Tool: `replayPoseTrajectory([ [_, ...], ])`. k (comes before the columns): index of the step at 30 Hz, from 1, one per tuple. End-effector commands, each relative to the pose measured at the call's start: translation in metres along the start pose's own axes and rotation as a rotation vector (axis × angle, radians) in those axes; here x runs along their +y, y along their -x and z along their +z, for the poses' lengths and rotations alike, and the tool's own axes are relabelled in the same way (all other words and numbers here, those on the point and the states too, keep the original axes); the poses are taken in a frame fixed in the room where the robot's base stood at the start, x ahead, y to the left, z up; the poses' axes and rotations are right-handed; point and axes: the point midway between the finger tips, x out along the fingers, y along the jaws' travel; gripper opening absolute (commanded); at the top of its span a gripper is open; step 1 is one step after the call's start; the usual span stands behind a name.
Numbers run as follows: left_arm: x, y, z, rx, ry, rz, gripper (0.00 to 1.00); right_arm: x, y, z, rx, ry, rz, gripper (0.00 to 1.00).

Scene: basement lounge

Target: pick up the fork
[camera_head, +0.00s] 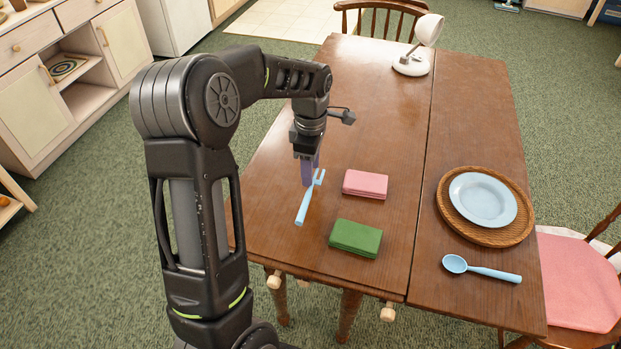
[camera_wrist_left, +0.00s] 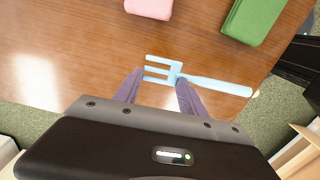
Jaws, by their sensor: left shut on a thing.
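The light blue fork (camera_head: 305,205) is at the left part of the wooden table, its tines toward the far side and its handle toward the near edge. My left gripper (camera_head: 309,178) points down at the fork's tine end and is shut on it. In the left wrist view, the purple fingers (camera_wrist_left: 160,80) are on either side of the fork's head, and the fork's handle (camera_wrist_left: 220,86) sticks out to the right. I cannot tell whether the fork touches the table. My right gripper is not in view.
Farther right are a blue plate (camera_head: 483,199) on a woven mat (camera_head: 446,212) and a blue spoon (camera_head: 485,269). A white lamp (camera_head: 412,63) stands at the far end.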

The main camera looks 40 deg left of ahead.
Motion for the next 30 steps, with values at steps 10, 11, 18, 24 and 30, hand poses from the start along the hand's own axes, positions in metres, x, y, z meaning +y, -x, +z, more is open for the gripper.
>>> replayPoseTrajectory([
  [10,0.0,0.053,0.0,-0.001,0.0,0.002,0.1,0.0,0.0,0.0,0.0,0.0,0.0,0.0],
  [11,0.0,0.054,0.0,-0.001,0.0,0.001,0.1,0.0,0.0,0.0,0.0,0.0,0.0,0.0],
  [18,0.0,0.055,0.0,0.0,0.0,0.0,0.1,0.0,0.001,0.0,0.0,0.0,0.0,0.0],
  [24,0.0,0.055,0.0,0.0,0.0,0.0,0.1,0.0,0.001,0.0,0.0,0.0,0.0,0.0],
  [30,0.0,0.055,0.001,0.0,-0.002,0.0,0.1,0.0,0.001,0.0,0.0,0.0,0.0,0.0],
])
